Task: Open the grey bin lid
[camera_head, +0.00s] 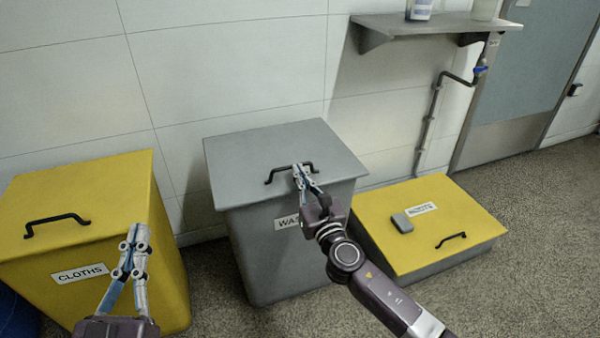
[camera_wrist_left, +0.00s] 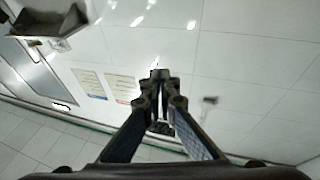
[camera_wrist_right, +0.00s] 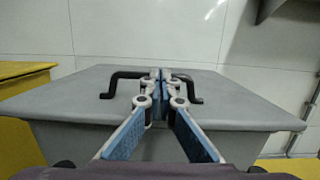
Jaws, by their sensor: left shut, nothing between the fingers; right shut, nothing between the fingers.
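The grey bin (camera_head: 275,255) stands in the middle of the head view, with its grey lid (camera_head: 240,155) lying flat and closed. A black bar handle (camera_head: 270,179) sits on the lid. My right gripper (camera_head: 302,170) is shut at the handle, its fingertips covering the handle's middle. In the right wrist view the fingertips (camera_wrist_right: 160,78) overlap the handle (camera_wrist_right: 125,76), with nothing seen between them; I cannot tell if they touch it. My left gripper (camera_head: 137,232) is shut and empty in front of the yellow cloths bin. The label on the grey bin is partly hidden by my right arm.
The yellow cloths bin (camera_head: 175,245) stands at the left, with a black handle. A low box with a yellow lid (camera_head: 385,215) stands at the right, a small grey block (camera_head: 402,222) on it. A shelf (camera_head: 430,27) juts from the wall. Floor is free at far right.

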